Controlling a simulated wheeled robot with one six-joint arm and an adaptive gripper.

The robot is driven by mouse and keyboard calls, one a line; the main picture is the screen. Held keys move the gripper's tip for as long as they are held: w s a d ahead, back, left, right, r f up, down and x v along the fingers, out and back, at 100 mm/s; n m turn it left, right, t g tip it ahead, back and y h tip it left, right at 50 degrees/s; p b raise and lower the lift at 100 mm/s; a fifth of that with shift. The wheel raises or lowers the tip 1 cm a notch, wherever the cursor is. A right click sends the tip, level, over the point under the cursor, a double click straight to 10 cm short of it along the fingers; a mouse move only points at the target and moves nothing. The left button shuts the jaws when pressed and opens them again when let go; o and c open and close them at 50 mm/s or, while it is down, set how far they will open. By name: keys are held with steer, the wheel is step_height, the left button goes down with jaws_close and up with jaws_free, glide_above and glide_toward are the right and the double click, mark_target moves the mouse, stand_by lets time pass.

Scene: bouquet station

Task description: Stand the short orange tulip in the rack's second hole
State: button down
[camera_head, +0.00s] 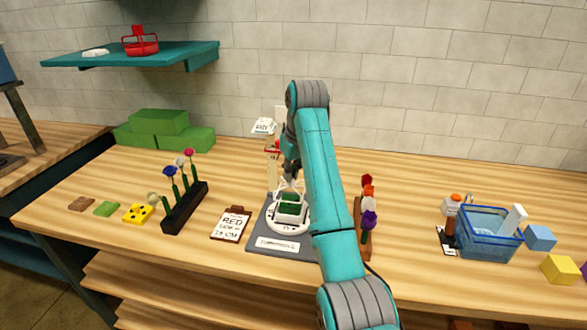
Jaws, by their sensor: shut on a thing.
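My gripper (290,180) hangs over the grey board in the middle of the table, partly behind my own arm. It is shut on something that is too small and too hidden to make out. The black rack (185,208) stands left of it, with a blue, a white and a red flower upright in it. An orange flower head (369,191) shows in the wooden holder (358,235) right of my arm, between a red and a purple one. I cannot tell whether it is the short tulip.
A clipboard (231,224) lies between the board and the black rack. A blue basket (487,235) stands at the right. Green blocks (160,128) stand at the back left.

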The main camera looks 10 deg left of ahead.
mark_target(291, 186)
steer(key=shift+f, duration=1.95)
steer(key=shift+f, duration=0.1)
stand_by(0.6)
steer(key=c, duration=0.7)
jaws_free()
steer(key=shift+r, duration=2.3)
jaws_close()
